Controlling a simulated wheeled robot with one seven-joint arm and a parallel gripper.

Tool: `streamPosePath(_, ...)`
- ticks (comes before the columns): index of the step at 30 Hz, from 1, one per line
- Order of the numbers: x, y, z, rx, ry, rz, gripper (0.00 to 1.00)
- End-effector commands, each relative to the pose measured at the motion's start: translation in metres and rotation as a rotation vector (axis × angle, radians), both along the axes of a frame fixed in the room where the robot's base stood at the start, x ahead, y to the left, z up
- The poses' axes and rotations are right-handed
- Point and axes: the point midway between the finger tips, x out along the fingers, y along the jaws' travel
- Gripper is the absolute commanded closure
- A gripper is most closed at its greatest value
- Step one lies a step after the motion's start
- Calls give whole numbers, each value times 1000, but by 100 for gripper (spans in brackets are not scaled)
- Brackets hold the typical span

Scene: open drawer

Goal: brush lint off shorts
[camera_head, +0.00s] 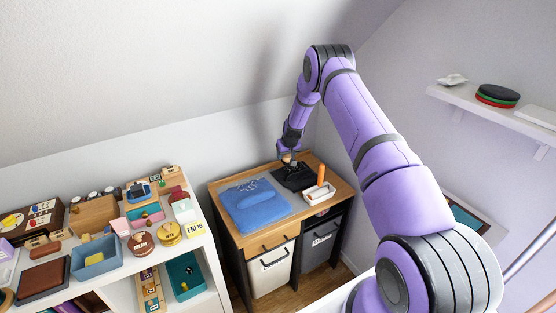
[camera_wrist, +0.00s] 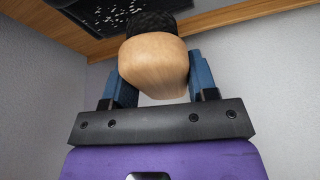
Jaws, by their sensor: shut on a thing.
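Black shorts (camera_head: 293,177) lie on the wooden cabinet top at its back right. In the wrist view the dark cloth (camera_wrist: 95,22) shows many white lint specks. My gripper (camera_head: 290,160) is over the shorts in the head view. In the wrist view my gripper (camera_wrist: 157,88) has its blue fingers on both sides of a rounded wooden brush handle (camera_wrist: 153,62). Dark bristles (camera_wrist: 160,22) show beyond the handle, near the cloth. I cannot tell whether the bristles touch it.
A folded blue garment (camera_head: 255,207) lies on a grey mat left of the shorts. A crowded white shelf (camera_head: 195,245) stands to the left.

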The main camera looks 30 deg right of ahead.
Motion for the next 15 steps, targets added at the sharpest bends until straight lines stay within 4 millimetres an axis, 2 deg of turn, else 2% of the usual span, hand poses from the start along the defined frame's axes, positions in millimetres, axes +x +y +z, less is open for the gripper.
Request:
streamPosePath(5,8,-13,-6,-1,0,-4,66)
streamPosePath(15,8,-14,-31,-1,1,-4,66)
